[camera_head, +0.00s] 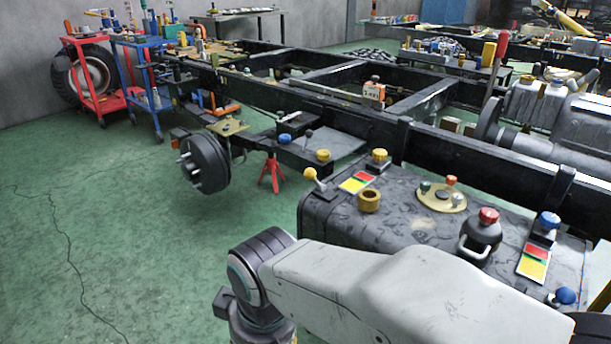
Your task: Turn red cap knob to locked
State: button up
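A red cap knob (488,215) sits on top of a dark rounded canister (483,240) with a grey handle, on the right part of the black tank (400,228). A smaller orange-red knob (451,181) stands on a round tan plate (441,197) to its left. I cannot read any lock mark or which way the red cap is turned. My pale arm crosses the front of the tank, below the red cap in the picture, and bends down at the lower left. My gripper is out of frame.
Blue knobs (549,220) stand right of the red cap, by a red and yellow plate (533,262). A yellow knob (379,155), a coloured plate (358,182) and a brass ring (369,200) are on the tank's left part. Green floor (90,220) at left is mostly open.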

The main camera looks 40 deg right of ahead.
aim_at(488, 215)
jog(key=k+l+z, duration=0.15)
jog(key=z, duration=2.15)
